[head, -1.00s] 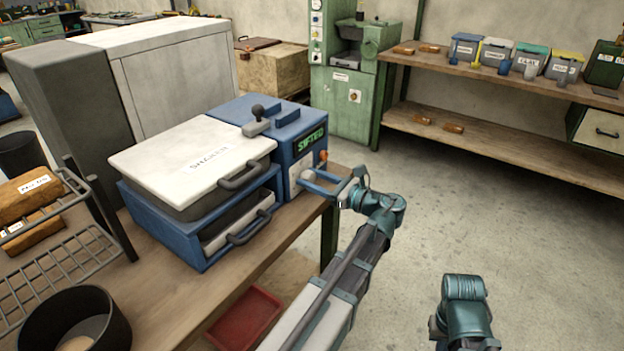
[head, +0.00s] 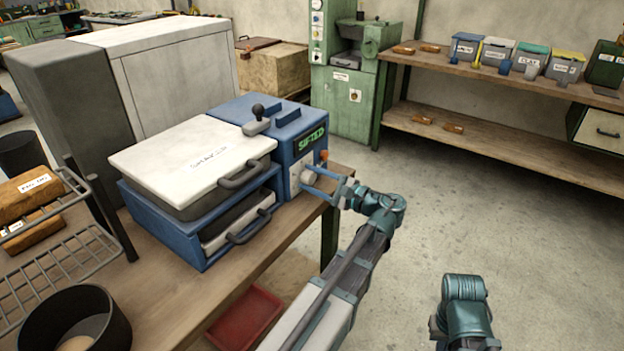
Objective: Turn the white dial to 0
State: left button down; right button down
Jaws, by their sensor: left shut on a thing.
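The white dial (head: 307,176) is on the front panel of the blue shaker machine (head: 287,149), below the green SIFTED display (head: 311,140). It is small and partly hidden by my left gripper, and its markings cannot be read. My left gripper (head: 308,179) reaches in from the right, its blue-grey fingers on either side of the dial and shut on it. Part of my right arm shows at the lower right; its gripper is not in view.
An orange knob (head: 323,156) sits just beside the dial. The white shaker lid (head: 192,155) and its drawer stand to the left on the wooden bench (head: 180,300). A red tray (head: 245,318) lies below the bench. Open floor lies to the right.

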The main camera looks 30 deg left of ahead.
pick_arm(q)
jog(key=shift+n, duration=0.5)
jog(key=shift+c, duration=1.4)
grip_release()
jog(key=s+d, duration=0.1)
jog(key=d, duration=1.2)
jog(key=shift+d, duration=0.4)
jog(key=shift+s, duration=0.1)
